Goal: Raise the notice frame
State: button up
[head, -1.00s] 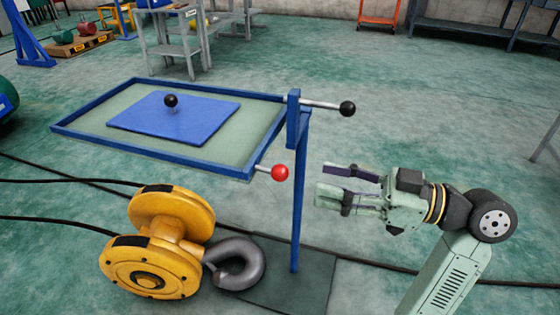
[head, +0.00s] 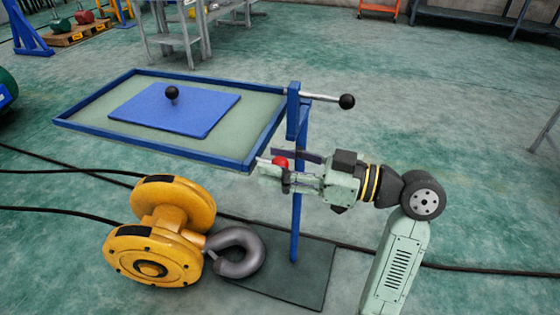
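The notice frame (head: 75,112) is a blue rectangular frame around a grey-green panel. It lies nearly flat, tilted, on a blue post (head: 296,220). A blue plate (head: 190,118) with a black knob (head: 172,92) lies on the panel. A rod with a black ball (head: 347,101) sticks out to the right from the frame's far right corner. A shorter rod with a red ball (head: 281,162) is at the near right corner. My gripper (head: 282,168) is at the red ball, which shows between its fingers. The fingers look apart; contact with the ball is unclear.
A yellow pulley block (head: 160,235) with a grey hook (head: 238,252) stands below the frame. The post stands on a dark floor plate (head: 300,280). Black cables run across the floor.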

grip_shut()
dwell(0.3)
dwell(0.3)
